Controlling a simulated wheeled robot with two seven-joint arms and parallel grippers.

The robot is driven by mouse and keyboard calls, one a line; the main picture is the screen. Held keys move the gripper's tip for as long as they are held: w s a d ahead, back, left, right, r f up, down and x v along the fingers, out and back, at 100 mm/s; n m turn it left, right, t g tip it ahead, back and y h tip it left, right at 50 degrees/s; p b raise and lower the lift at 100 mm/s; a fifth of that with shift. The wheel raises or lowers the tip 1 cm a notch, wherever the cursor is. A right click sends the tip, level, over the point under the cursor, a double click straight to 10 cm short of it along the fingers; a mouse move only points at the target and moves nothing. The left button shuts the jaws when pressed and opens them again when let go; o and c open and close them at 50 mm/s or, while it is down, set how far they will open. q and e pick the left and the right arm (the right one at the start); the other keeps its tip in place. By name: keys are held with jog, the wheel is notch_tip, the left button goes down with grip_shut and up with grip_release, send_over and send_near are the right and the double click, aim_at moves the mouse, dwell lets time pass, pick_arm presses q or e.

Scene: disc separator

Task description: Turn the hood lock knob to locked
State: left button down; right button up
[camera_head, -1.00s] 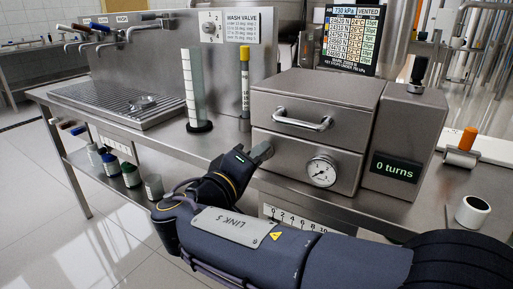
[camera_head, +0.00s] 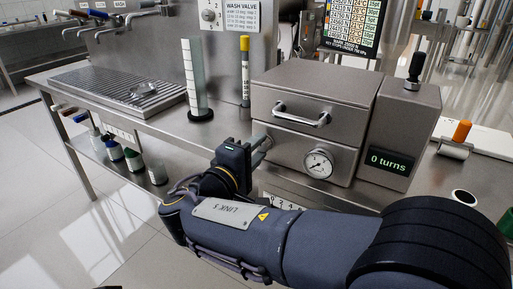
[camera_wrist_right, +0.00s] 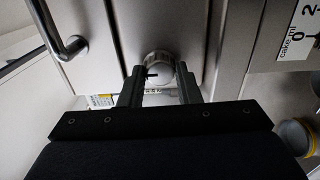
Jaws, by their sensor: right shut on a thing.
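The steel hood box (camera_head: 297,104) stands on the bench with a bar handle and a round dial gauge (camera_head: 318,163) on its front. My right gripper (camera_head: 264,148) is at the lower left of that front, left of the gauge. In the right wrist view, a pale round knob (camera_wrist_right: 158,62) with a dark mark sits between the fingers of my right gripper (camera_wrist_right: 158,78), which is shut on it. The fingers hide the knob in the head view. My left gripper is out of view.
A control box (camera_head: 402,130) reading "0 turns" with a black crank knob stands right of the hood. A white graduated cylinder (camera_head: 194,80) and a yellow-capped tube (camera_head: 245,75) stand to its left. A drain tray (camera_head: 118,92) is further left.

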jog(key=shift+f, duration=0.1)
jog(key=o, duration=1)
jog(key=v, duration=0.8)
jog(key=shift+p, duration=0.4)
